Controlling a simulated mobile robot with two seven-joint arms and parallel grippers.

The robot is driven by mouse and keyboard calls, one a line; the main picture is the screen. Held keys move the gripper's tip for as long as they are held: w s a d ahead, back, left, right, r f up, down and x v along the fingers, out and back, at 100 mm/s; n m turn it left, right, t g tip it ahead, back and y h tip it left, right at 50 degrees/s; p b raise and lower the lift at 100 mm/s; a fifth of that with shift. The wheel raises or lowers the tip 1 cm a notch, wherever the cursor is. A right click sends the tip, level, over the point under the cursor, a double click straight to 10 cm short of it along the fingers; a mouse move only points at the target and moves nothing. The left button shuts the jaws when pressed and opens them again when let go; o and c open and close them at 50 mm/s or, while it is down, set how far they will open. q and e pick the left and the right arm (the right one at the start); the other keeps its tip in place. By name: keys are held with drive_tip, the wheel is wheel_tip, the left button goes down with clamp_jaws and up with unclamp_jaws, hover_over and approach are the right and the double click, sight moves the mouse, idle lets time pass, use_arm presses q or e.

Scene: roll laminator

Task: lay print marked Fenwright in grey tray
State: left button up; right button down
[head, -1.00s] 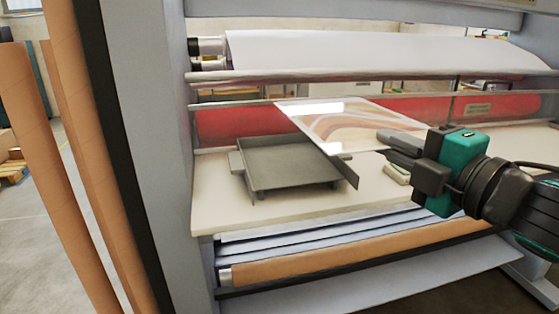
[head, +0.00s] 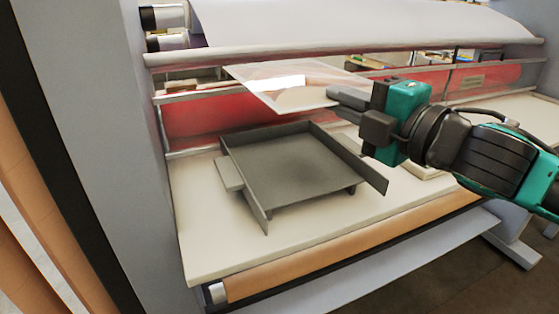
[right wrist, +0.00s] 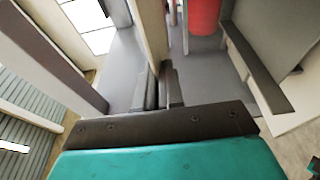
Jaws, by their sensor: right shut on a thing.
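The grey tray (head: 290,170) sits on the pale laminator table, with raised walls along its sides and back. A thin, glossy print (head: 300,98) is held flat or slightly tilted in the air, above and behind the tray's back wall. My right gripper (head: 338,98) is shut on the print's right side. No name can be read on the print. In the right wrist view my gripper's fingers (right wrist: 165,90) are close together, and part of the grey tray (right wrist: 262,70) shows at the right. My left gripper is not in view.
The laminator's red roller (head: 200,115) and metal bars run behind the print, with a white roll (head: 360,22) above. A pale flat item (head: 430,172) lies right of the tray, partly behind my arm. The table's front strip (head: 330,225) is clear.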

drive_tip(key=shift+w+a+f, duration=0.1)
drive_tip(key=shift+w+a, duration=0.15)
drive_tip(key=shift+w, duration=0.1)
drive_tip(key=b, duration=0.1)
hover_over(326, 225)
wheel_tip(326, 225, down, 15)
drive_tip(key=shift+r, duration=0.2)
wheel_tip(326, 225, down, 5)
drive_tip(key=shift+f+b, duration=0.1)
drive_tip(key=shift+b, duration=0.85)
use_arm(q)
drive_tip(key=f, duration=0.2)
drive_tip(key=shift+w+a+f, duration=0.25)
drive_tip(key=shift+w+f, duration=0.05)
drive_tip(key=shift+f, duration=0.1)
use_arm(e)
drive_tip(key=c, duration=1.3)
unclamp_jaws()
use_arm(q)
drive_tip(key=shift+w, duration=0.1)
use_arm(e)
drive_tip(key=shift+o, duration=0.2)
use_arm(q)
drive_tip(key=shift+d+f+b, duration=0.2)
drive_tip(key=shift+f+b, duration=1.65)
drive_tip(key=shift+b, duration=0.05)
use_arm(e)
drive_tip(key=v, duration=1.1)
drive_tip(key=shift+s+d, duration=0.25)
drive_tip(key=shift+s, duration=0.05)
